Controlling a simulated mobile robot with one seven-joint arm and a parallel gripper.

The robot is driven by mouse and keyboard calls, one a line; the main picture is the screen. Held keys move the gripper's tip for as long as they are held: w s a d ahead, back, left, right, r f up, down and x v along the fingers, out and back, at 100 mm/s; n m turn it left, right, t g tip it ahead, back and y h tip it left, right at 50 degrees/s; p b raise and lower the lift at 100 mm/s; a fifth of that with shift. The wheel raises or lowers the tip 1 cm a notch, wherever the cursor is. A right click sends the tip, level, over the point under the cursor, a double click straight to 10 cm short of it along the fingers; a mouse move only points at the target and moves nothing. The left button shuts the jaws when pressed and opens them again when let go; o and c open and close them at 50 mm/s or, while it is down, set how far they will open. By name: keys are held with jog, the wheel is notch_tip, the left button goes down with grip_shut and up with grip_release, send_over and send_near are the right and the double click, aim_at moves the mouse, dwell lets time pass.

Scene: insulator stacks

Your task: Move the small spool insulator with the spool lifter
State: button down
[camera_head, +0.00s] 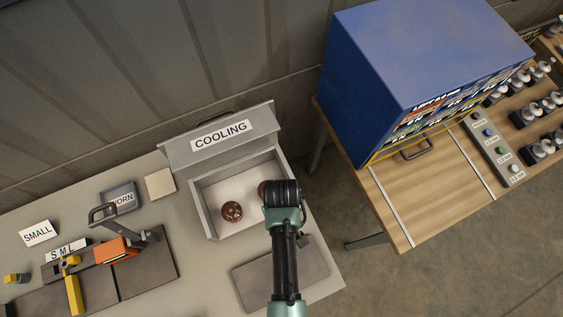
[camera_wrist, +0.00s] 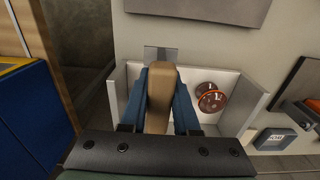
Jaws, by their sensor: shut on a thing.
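My gripper (camera_wrist: 162,78) has its blue fingers shut on a tan bar (camera_wrist: 162,98), which looks like the handle of the spool lifter. A flat grey piece (camera_wrist: 154,52) shows just beyond its end; I cannot tell if it belongs to the lifter. The gripper is over the cooling box (camera_head: 208,210). A brown spool insulator (camera_head: 232,211) with a pale mark lies in the box; it also shows right of the fingers in the wrist view (camera_wrist: 211,98). A second brown spool (camera_head: 262,189) is mostly hidden behind my arm. The lifter's working end is hidden.
The COOLING lid (camera_head: 220,135) stands open behind the box. On the grey bench (camera_head: 190,265) are an orange lever device (camera_head: 116,250), a WORN tray (camera_head: 121,199) and a dark plate (camera_head: 260,280). A blue cabinet (camera_head: 420,60) stands on a wooden table at right.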

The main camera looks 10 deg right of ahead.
jog(key=shift+r+p, duration=0.7)
jog(key=shift+r, duration=1.3)
jog(key=shift+r, duration=0.1)
